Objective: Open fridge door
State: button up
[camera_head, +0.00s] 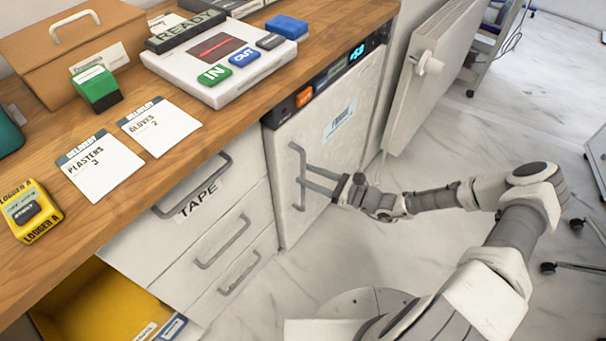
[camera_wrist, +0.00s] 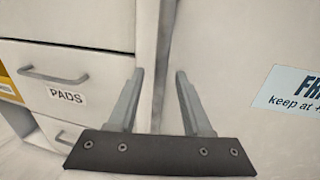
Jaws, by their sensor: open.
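The white fridge door (camera_head: 345,105) is at the right end of the counter and carries a pale blue label. It looks shut or nearly so; a small gap cannot be ruled out. Its grey vertical bar handle (camera_head: 299,160) is near the door's left edge. My gripper (camera_head: 306,180) is at the handle, with its fingers pointing at the door. In the wrist view, my gripper's two fingers (camera_wrist: 159,75) are apart, with a narrow upright strip between them. I cannot tell whether that strip is the handle or the door edge, nor whether the fingers touch the handle. The fridge door (camera_wrist: 235,60) fills the right side there.
Drawers (camera_head: 215,215) with bar handles stand left of the fridge, and a yellow-lined open drawer (camera_head: 95,305) is lower left. A wooden counter (camera_head: 190,90) above holds cards and devices. A white radiator (camera_head: 430,75) is right of the fridge. Marble floor (camera_head: 440,235) lies under my arm.

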jog(key=shift+x, duration=1.15)
grip_shut()
dwell(0.6)
